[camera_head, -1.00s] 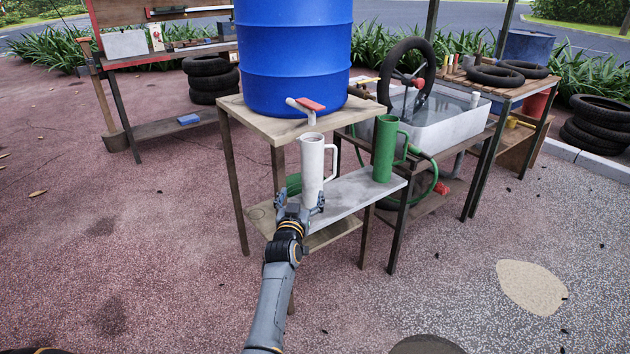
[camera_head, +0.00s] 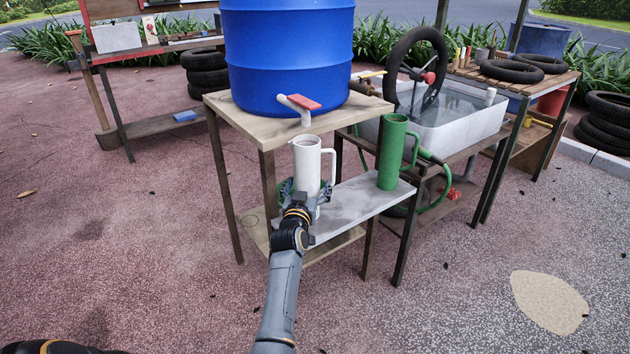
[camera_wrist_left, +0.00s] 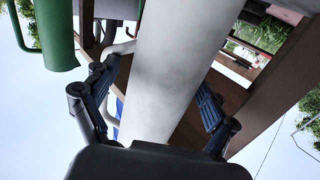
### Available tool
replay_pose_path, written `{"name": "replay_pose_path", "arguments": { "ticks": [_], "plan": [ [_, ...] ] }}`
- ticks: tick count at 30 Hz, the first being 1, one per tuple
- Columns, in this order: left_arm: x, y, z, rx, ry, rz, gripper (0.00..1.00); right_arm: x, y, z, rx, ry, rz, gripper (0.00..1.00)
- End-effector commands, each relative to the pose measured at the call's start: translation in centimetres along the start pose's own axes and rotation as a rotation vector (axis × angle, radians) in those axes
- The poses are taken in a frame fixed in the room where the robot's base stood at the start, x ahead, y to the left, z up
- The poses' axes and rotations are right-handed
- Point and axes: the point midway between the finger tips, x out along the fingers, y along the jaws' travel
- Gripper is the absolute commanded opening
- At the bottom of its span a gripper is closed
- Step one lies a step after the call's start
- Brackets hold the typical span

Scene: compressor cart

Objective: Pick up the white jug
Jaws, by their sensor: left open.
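The white jug (camera_head: 307,163) stands upright on the grey shelf (camera_head: 352,203), below the tap with the red handle (camera_head: 299,102). Its handle is on its right side in the head view. My left gripper (camera_head: 307,194) is open at the lower part of the jug, with one finger on each side. In the left wrist view the jug (camera_wrist_left: 178,65) fills the space between the open fingers, and a gap shows at the right finger. Whether the left finger touches is unclear. My right gripper is not in view.
A green jug (camera_head: 392,150) stands on the same shelf to the right. A blue barrel (camera_head: 288,55) sits on the wooden stand (camera_head: 245,118) above. A water basin (camera_head: 465,122) with a tyre is behind on the right. Open ground lies in front.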

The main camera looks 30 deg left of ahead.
Motion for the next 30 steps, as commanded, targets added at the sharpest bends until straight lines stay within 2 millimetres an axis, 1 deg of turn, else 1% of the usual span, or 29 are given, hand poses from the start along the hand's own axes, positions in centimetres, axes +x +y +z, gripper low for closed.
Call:
{"name": "replay_pose_path", "arguments": {
  "ticks": [9, 14, 15, 20, 21, 22, 23, 30],
  "plan": [
    [0.00, -0.08, -0.07, 0.001, 0.000, -0.001, 0.86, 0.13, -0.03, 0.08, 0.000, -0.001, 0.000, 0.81],
    [0.00, -0.06, -0.07, 0.000, 0.000, -0.001, 0.53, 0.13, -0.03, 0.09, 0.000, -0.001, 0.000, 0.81],
    [0.00, -0.06, -0.07, 0.000, 0.000, -0.001, 0.45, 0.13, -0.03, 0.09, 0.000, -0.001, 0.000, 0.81],
    [0.00, -0.06, -0.07, 0.000, 0.000, -0.001, 0.12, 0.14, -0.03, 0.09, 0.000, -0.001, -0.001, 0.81],
    [0.00, -0.06, -0.07, 0.000, 0.000, -0.001, 0.04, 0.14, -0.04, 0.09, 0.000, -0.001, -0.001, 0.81],
    [0.00, -0.06, -0.07, 0.000, 0.000, -0.001, 0.00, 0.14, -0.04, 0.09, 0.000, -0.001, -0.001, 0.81],
    [0.04, -0.09, -0.46, 0.000, 0.008, -0.002, 0.00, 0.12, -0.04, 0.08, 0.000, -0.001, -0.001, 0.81],
    [0.04, -0.09, -0.47, 0.000, 0.008, -0.002, 0.00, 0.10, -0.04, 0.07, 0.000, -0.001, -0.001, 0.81]
  ]
}}
